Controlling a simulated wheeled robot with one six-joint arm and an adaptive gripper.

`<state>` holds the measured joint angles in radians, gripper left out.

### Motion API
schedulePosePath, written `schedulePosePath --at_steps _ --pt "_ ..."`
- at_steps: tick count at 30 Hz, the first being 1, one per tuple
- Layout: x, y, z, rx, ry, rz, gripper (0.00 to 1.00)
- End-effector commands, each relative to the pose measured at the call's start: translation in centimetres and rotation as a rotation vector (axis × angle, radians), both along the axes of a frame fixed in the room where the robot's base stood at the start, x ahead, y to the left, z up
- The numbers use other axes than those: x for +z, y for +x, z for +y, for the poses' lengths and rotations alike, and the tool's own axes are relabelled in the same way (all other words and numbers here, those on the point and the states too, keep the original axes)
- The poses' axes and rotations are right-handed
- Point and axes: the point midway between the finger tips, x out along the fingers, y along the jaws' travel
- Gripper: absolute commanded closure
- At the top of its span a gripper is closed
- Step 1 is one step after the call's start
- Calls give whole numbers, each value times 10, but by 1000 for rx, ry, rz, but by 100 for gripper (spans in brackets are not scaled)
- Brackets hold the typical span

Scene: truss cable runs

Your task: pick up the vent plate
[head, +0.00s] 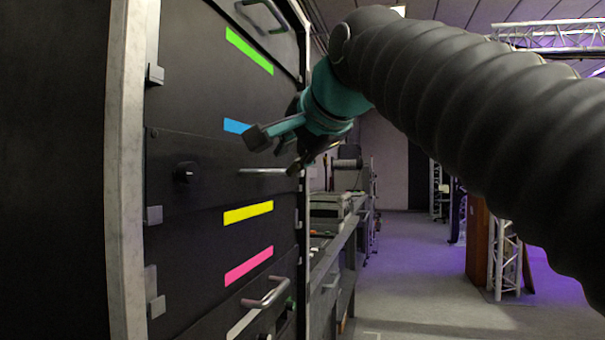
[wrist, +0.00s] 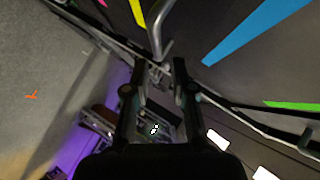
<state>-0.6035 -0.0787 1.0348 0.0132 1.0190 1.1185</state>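I cannot make out a vent plate for certain in either view. The black rack (head: 185,100) on the left has flat panels with handles and coloured strips, and none shows clear vent slots. My gripper (head: 279,148) is in front of the rack, near the blue strip (head: 236,126). In the wrist view my gripper (wrist: 160,76) has its two fingers apart, with nothing seen held between them. A metal handle (wrist: 159,35) lies just beyond the fingertips there. The likely same handle (head: 262,171) shows below my gripper in the head view. I cannot tell whether they touch.
A lower handle (head: 264,293) and a black knob (head: 186,172) stick out from the rack. A long workbench (head: 345,240) with equipment runs behind it. The floor (head: 410,270) to the right is open, with a truss post (head: 503,260) beyond.

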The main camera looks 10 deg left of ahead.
Motion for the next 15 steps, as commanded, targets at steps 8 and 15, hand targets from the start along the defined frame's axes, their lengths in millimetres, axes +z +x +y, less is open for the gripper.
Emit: schedulePosePath --at_steps 8,15 --pt "-6 12 8 0 0 0 75" --pt "-21 34 20 -1 -1 1 75"
